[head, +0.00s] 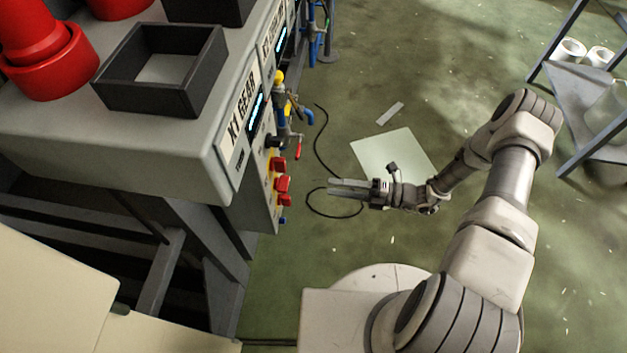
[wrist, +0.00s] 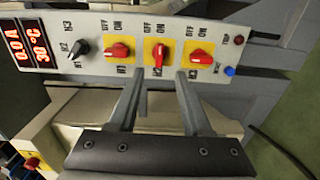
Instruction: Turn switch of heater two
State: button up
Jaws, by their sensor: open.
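The control panel carries three red rotary switches on yellow plates, each with OFF and ON marks. The middle switch, labelled H2 (wrist: 158,55), is heater two; its handle looks upright in the wrist view. The switches H1 (wrist: 120,51) and H3 (wrist: 200,58) flank it, with their handles lying more sideways. In the head view the heater-two switch (head: 282,184) is the middle red one on the panel's side. My gripper (head: 332,187) points at the panel from the right, apart from it. In the wrist view its two fingers (wrist: 160,83) are open and empty, below and on either side of the H2 switch.
A black selector knob (wrist: 81,47) and a red display (wrist: 28,42) are left of the switches. A red button (wrist: 239,40) and a blue button (wrist: 229,71) are at the right. Blue pipes with a valve (head: 290,115) stand beyond the panel.

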jog(key=d, duration=0.5)
jog(key=shift+s, duration=0.2)
jog(key=shift+r, duration=0.1)
notch_tip(320, 180, up, 24)
jog(key=s+d+n+g+h, duration=0.2)
jog(key=n+g+h, duration=0.2)
jog(key=n+h, duration=1.2)
jog(key=s+d+r+n+t+h, duration=0.15)
jog(key=s+r+n+t, duration=0.35)
jog(key=r+n, duration=0.5)
jog(key=s+d+r+n+t+h, duration=0.15)
jog(key=s+r+n+t, duration=0.25)
jog(key=s+r+n, duration=0.5)
notch_tip(320, 180, up, 17)
jog(key=w+n+y+p, duration=0.1)
jog(key=w+n+p, duration=0.1)
jog(key=p, duration=1.7)
jog(key=shift+w+d+g, duration=0.25)
jog(key=shift+d+g, duration=0.05)
jog(key=shift+d, duration=0.15)
